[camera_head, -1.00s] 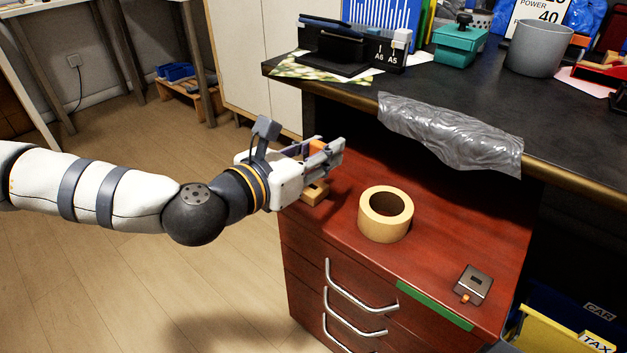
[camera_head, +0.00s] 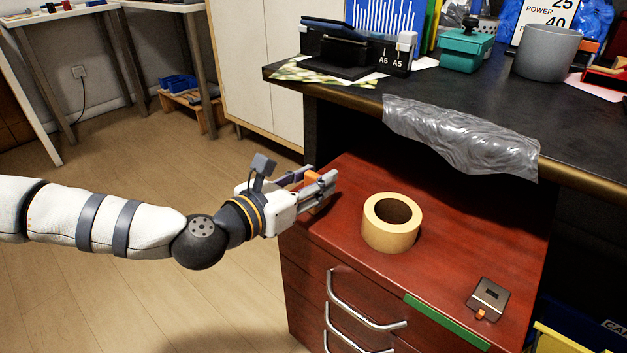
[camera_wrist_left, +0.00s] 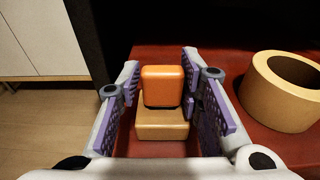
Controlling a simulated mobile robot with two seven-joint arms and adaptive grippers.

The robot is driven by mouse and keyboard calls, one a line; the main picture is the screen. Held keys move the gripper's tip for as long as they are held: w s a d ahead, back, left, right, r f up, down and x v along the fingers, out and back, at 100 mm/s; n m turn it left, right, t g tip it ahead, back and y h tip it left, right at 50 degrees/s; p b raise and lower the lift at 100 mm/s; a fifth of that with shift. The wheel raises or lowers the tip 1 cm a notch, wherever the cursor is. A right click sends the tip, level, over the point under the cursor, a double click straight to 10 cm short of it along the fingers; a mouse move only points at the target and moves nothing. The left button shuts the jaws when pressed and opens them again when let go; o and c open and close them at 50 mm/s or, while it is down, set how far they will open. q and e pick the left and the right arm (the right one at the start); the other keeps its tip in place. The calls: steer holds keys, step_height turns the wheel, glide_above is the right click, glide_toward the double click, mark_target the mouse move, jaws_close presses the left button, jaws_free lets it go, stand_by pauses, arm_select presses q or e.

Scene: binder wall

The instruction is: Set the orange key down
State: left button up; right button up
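The orange key (camera_head: 313,178) is a small rounded orange block between the fingers of my left gripper (camera_head: 318,182). In the left wrist view the orange key (camera_wrist_left: 163,86) has a finger pad close against each side, and my left gripper (camera_wrist_left: 162,82) looks shut on it. A tan wooden block (camera_wrist_left: 162,124) shows just below the key in that view; whether the two touch is not clear. The gripper is at the left edge of the red cabinet top (camera_head: 350,210). My right gripper is not in view.
A tan tape roll (camera_head: 391,222) stands right of the gripper. A small dark box with an orange tab (camera_head: 488,298) lies at the front right. A dark desk (camera_head: 460,90) with grey tape (camera_head: 460,135) over its edge overhangs the back. Cabinet top between roll and box is bare.

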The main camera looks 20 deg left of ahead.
arm_select(q)
steer(key=shift+s+d+f, duration=0.15)
steer(key=shift+f, duration=0.15)
steer(key=shift+r, duration=0.1)
steer(key=shift+r+p, duration=0.4)
steer(key=shift+p, duration=0.05)
steer(key=v, duration=1.2)
steer(key=shift+p, duration=0.45)
